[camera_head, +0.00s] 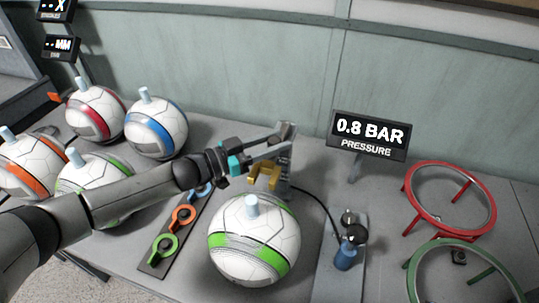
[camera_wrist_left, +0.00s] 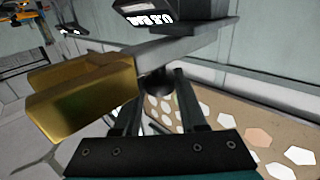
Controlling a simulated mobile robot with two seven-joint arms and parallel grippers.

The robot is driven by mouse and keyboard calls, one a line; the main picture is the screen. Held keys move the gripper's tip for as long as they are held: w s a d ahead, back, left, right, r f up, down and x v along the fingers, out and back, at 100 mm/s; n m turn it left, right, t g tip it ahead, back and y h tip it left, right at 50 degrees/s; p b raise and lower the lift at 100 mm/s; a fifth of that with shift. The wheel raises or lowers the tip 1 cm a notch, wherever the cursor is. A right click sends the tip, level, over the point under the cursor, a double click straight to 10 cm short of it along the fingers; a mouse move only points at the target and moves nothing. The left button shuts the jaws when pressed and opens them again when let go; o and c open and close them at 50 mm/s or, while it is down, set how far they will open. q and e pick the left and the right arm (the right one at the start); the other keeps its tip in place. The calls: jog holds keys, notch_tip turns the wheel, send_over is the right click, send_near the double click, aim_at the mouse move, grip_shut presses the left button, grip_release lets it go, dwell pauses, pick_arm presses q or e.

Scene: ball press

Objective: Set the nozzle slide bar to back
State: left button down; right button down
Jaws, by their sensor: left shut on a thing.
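My left gripper (camera_head: 272,143) reaches in from the left, behind the green-striped ball (camera_head: 254,240). In the left wrist view its two fingers (camera_wrist_left: 158,84) are closed around a small dark knob (camera_wrist_left: 155,81). The knob sits under a grey slide bar (camera_wrist_left: 185,42). A gold fork-shaped nozzle holder (camera_wrist_left: 85,92) is fixed beside the bar; in the head view the gold fork (camera_head: 264,176) is above and behind the ball's pale blue plug (camera_head: 252,205). The arm and gripper partly hide the bar in the head view. My right gripper is not in view.
A pressure display (camera_head: 369,136) reads 0.8 BAR. A small blue pump (camera_head: 346,254) stands right of the ball. A red ring stand (camera_head: 451,166) and a green ring stand (camera_head: 410,262) are at the right.

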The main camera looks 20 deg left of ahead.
pick_arm(q)
jog(key=shift+w+f, duration=0.15)
jog(key=shift+w, duration=0.95)
jog(key=shift+w+b, duration=0.2)
jog(key=shift+b, duration=0.1)
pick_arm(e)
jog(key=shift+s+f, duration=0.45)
pick_arm(q)
jog(key=shift+r, duration=0.2)
jog(key=shift+c, duration=2.3)
grip_release()
jog(key=shift+w, duration=0.1)
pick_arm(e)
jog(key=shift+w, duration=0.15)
pick_arm(q)
jog(key=shift+f, duration=0.1)
jog(key=v, duration=1.5)
jog(key=shift+p, duration=0.4)
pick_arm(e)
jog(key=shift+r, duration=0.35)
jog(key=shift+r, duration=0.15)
